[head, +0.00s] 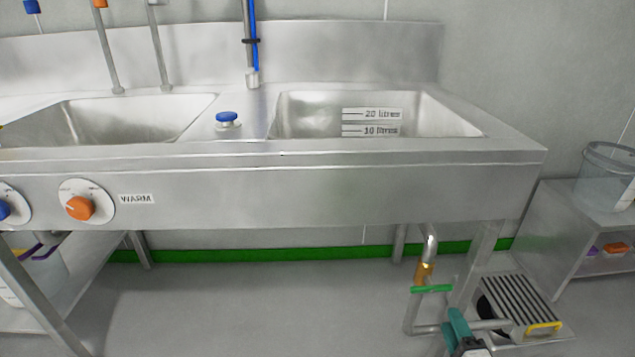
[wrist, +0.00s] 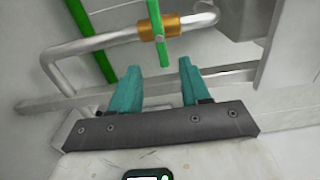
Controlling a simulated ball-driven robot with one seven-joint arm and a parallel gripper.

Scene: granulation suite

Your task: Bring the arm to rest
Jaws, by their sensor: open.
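My gripper (wrist: 160,85) shows in the wrist view with its two teal fingers apart and nothing between them. In the head view my gripper (head: 457,325) is low at the right, under the sink unit, and partly cut off by the bottom edge. Ahead of the fingers is a pipe (wrist: 95,42) with a brass valve (wrist: 172,27) and a green handle (wrist: 157,45). In the head view the brass valve (head: 423,273) and green handle (head: 431,289) are just above and left of my gripper. I cannot tell whether the fingers touch the pipe.
The steel sink unit (head: 300,185) spans the view, with an orange knob (head: 79,207) on its front. A grated floor box (head: 520,305) is right of my gripper. A low table (head: 560,215) holding a clear bucket (head: 605,178) stands farther right.

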